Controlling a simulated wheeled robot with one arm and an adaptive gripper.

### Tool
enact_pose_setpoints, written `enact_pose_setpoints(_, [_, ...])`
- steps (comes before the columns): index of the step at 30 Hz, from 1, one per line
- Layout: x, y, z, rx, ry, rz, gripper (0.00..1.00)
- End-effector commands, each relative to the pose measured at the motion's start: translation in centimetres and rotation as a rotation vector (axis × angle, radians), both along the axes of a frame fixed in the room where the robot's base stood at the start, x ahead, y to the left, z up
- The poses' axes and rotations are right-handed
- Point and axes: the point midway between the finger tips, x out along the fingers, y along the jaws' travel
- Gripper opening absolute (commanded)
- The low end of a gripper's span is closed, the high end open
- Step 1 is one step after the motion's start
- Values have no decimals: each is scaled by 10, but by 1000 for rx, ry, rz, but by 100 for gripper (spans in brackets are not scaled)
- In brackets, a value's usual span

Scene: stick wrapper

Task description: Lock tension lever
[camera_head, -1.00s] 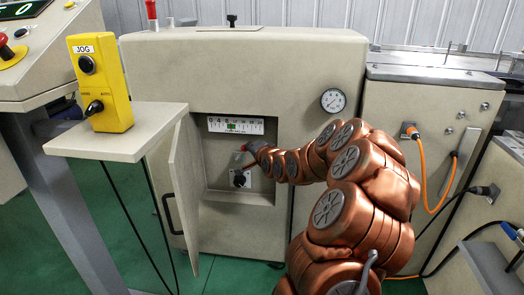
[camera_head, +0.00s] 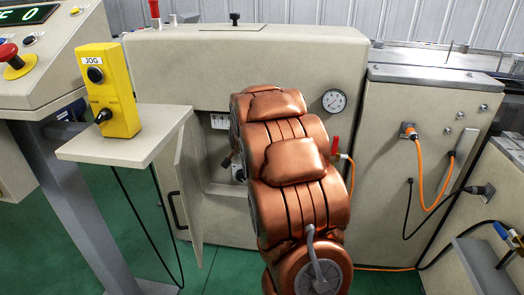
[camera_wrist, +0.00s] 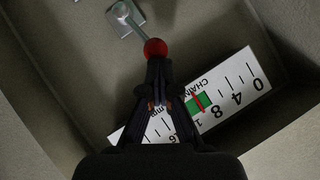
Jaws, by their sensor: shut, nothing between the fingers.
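The tension lever (camera_wrist: 137,27) has a metal rod and a red ball knob (camera_wrist: 155,48), seen at the top of the wrist view. Its rod runs up and left to a metal mounting plate (camera_wrist: 124,18). My gripper (camera_wrist: 156,72) is shut, with its dark fingertips right at the lower side of the red knob. The knob is not between the fingers, and I cannot tell whether they touch it. In the head view my arm covers most of the recess, and the lever is hidden there.
A white scale strip (camera_wrist: 225,92) with a green block and red pointer lies beside the fingers. In the head view, the open cabinet door (camera_head: 190,182) stands left of my arm. A yellow jog box (camera_head: 108,92) sits on a shelf (camera_head: 150,135). A pressure gauge (camera_head: 334,101) is at right.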

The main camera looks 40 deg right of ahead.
Motion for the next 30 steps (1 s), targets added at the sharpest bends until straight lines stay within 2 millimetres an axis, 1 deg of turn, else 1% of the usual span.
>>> enact_pose_setpoints(6, [6, 5, -1, -48, 58, 2, 0])
enact_pose_setpoints(14, [11, 7, -1, -42, 54, -6, 0])
enact_pose_setpoints(20, [20, 11, -2, -44, 53, -14, 0])
enact_pose_setpoints(30, [19, 10, -1, -43, 51, -16, 0])
